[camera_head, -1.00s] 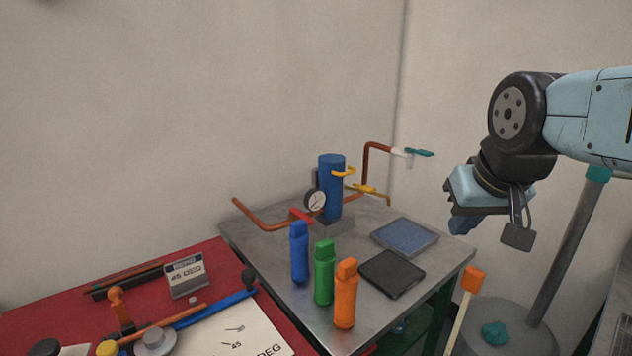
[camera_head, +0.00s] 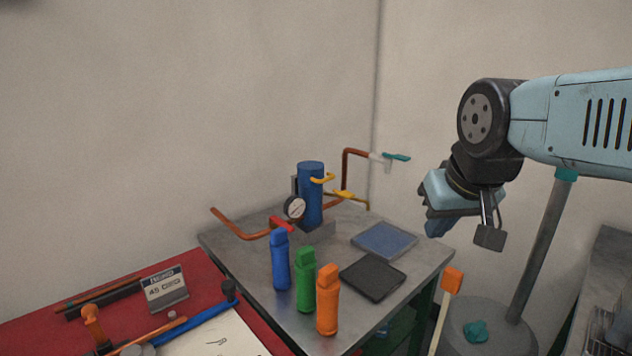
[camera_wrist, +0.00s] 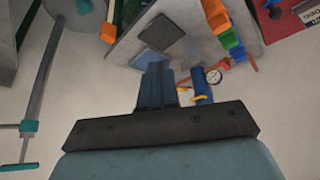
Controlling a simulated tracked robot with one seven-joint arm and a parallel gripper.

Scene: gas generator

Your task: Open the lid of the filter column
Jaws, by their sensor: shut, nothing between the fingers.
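The filter column is a blue upright cylinder (camera_head: 311,193) at the back of the grey metal table, with a yellow handle (camera_head: 322,179) near its top. A round gauge (camera_head: 294,207) sits at its front left. Its lid looks closed in the head view.
Blue (camera_head: 280,260), green (camera_head: 305,282) and orange (camera_head: 327,300) bottles stand at the table's front. A blue pad (camera_head: 384,241) and a dark pad (camera_head: 372,277) lie to their right. Copper pipes (camera_head: 240,228) flank the column.

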